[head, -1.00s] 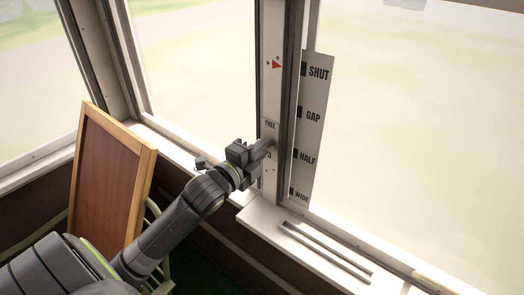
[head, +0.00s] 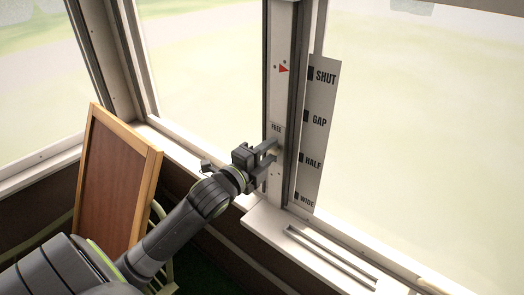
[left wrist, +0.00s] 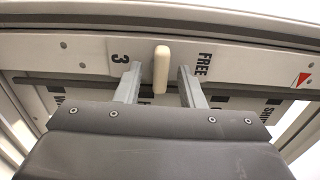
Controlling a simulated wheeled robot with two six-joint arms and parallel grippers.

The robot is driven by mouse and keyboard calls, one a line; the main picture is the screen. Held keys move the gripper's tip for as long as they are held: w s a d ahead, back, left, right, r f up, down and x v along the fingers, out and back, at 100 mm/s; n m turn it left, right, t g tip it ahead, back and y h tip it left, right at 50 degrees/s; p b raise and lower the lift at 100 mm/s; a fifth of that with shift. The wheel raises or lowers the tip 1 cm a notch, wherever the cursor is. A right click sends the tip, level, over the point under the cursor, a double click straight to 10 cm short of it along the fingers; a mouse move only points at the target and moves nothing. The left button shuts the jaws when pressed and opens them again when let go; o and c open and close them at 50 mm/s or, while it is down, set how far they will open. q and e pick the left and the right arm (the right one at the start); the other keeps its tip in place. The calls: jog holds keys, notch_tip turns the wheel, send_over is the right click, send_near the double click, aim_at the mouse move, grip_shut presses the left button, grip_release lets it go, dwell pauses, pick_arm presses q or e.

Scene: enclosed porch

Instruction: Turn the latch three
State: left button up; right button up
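My left gripper (left wrist: 158,82) is open, with one finger on each side of the lever and a gap on both sides. In the head view my left gripper (head: 273,161) is at the window post (head: 282,100), just below the "FREE" label (head: 276,127). The lever is hard to make out there. My right gripper is not in view.
A scale board (head: 318,135) reading SHUT, GAP, HALF and WIDE stands right of the post, with a red pointer (head: 284,69) on the post. A wooden-framed brown panel (head: 115,180) leans at the left. A white sill (head: 270,222) runs below.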

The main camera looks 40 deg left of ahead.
pick_arm(q)
jog(key=s+a+p, duration=0.1)
jog(key=s, duration=1.6)
jog(key=shift+s+a+p, duration=0.15)
jog(key=shift+a+p, duration=0.05)
jog(key=shift+p, duration=0.15)
